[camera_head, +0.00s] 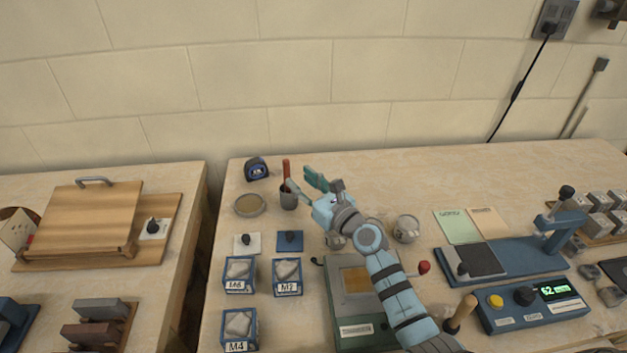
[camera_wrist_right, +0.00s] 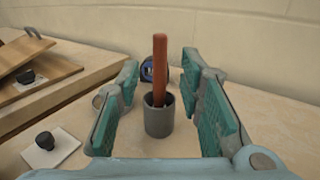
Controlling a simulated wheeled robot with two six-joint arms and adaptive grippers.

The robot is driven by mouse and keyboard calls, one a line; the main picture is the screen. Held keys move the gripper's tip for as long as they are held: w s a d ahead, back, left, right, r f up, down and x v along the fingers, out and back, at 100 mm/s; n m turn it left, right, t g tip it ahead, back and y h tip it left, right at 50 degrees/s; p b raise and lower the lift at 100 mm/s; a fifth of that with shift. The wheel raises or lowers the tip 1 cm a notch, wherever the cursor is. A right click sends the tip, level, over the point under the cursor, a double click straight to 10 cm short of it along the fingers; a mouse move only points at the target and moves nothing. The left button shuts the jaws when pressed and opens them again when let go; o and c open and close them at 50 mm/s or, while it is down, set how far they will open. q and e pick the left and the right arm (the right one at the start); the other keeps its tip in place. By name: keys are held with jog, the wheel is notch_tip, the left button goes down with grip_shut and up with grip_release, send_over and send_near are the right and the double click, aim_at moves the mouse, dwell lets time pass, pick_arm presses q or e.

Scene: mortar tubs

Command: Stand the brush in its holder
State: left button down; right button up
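The brush shows as a red-brown handle (camera_head: 286,168) standing nearly upright in a small dark grey cup-shaped holder (camera_head: 289,201). Its lower end is hidden inside the holder. In the right wrist view the handle (camera_wrist_right: 160,68) and the holder (camera_wrist_right: 158,120) appear between my two finger pads, farther out. My right gripper (camera_head: 304,184) is open and empty, just right of the brush and holder in the head view. Its teal fingers point towards them; I see no contact. My left gripper is not in view.
A blue tape measure (camera_head: 256,169) and a round shallow dish (camera_head: 249,205) stand close left of the holder. Labelled blue boxes (camera_head: 287,276) and a green-grey device (camera_head: 352,290) lie nearer. The bench behind the holder is clear up to the wall.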

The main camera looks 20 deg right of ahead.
jog(key=p+v, duration=0.1)
jog(key=v, duration=0.4)
jog(key=shift+s+d, duration=0.15)
jog(key=shift+s, duration=0.1)
